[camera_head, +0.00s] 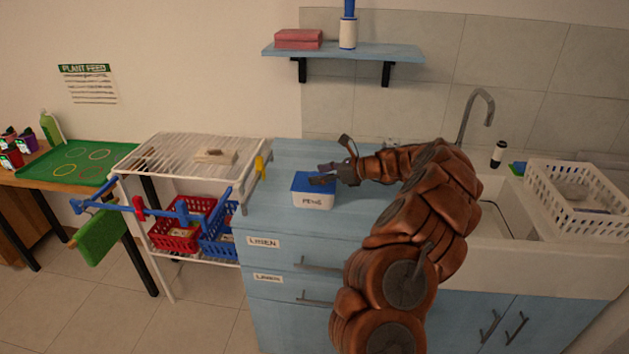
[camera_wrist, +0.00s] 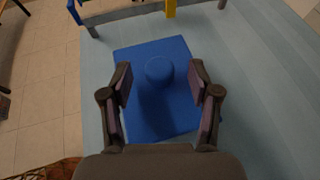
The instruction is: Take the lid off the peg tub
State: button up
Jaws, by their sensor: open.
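The peg tub (camera_head: 313,200) is a white box labelled "PEGS" on the blue counter in the head view. Its blue lid (camera_head: 306,182) is on top. In the wrist view the lid (camera_wrist: 150,52) fills the middle, with a round blue knob (camera_wrist: 159,69) rising from it. My gripper (camera_head: 328,174) is over the tub's right side in the head view and hides part of the lid. In the wrist view my gripper (camera_wrist: 161,84) is open, with one finger on each side of the knob and a gap to it on both sides. Nothing is held.
The blue counter (camera_head: 270,215) has free room around the tub. A white wire drying rack (camera_head: 165,155) with red and blue baskets stands to the left. The sink and a white basket (camera_head: 575,200) are on the right. A blue shelf (camera_head: 345,52) hangs above.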

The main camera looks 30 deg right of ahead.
jog(key=shift+x, duration=1.05)
jog(key=shift+c, duration=0.3)
grip_shut()
